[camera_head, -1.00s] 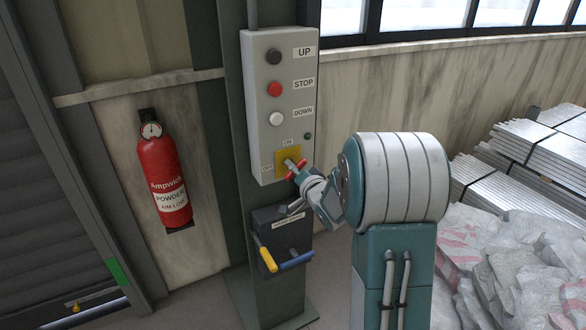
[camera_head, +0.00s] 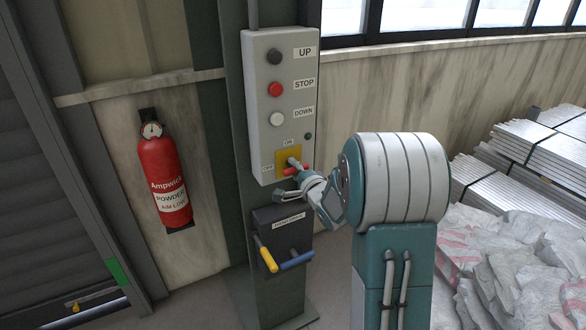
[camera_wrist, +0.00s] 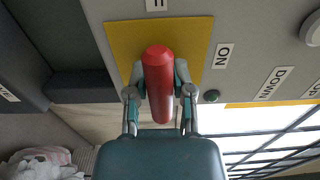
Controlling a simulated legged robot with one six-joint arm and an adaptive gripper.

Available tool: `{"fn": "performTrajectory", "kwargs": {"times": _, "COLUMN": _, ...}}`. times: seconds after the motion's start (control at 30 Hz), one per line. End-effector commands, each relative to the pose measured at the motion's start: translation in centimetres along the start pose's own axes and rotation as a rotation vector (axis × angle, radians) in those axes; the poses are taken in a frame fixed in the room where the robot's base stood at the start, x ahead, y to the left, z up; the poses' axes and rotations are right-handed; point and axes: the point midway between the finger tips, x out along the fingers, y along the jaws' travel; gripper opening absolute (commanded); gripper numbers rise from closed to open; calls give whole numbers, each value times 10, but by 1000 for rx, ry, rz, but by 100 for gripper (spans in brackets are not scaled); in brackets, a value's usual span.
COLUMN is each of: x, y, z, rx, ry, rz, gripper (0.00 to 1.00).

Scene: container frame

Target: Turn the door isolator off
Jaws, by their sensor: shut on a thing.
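The door isolator is a red rotary handle (camera_head: 297,169) on a yellow plate (camera_head: 283,156), low on the grey control box. Labels ON above and OFF to the left stand beside the plate. My gripper (camera_head: 299,175) is at the handle. In the wrist view the red handle (camera_wrist: 159,85) lies between the two fingers of my gripper (camera_wrist: 160,72), which are shut on it. In the head view the handle lies nearly level, toward the OFF side. My gripper hides part of the plate's lower right.
The control box (camera_head: 257,130) carries UP, STOP and DOWN buttons above the isolator. A dark box (camera_head: 284,216) with yellow and blue handles sits just below. A fire extinguisher (camera_head: 163,180) hangs to the left. Metal stacks and white sacks (camera_head: 500,250) lie at the right.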

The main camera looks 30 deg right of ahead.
Motion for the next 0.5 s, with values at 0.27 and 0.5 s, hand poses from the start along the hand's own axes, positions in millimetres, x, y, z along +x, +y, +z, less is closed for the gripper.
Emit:
{"fn": "performTrajectory", "kwargs": {"times": 0.27, "x": -1, "y": 3, "z": -2, "rx": 19, "ry": 6, "rz": 8, "gripper": 0}}
{"fn": "performTrajectory", "kwargs": {"times": 0.5, "x": -1, "y": 4, "z": -3, "rx": 19, "ry": 6, "rz": 9, "gripper": 35}}
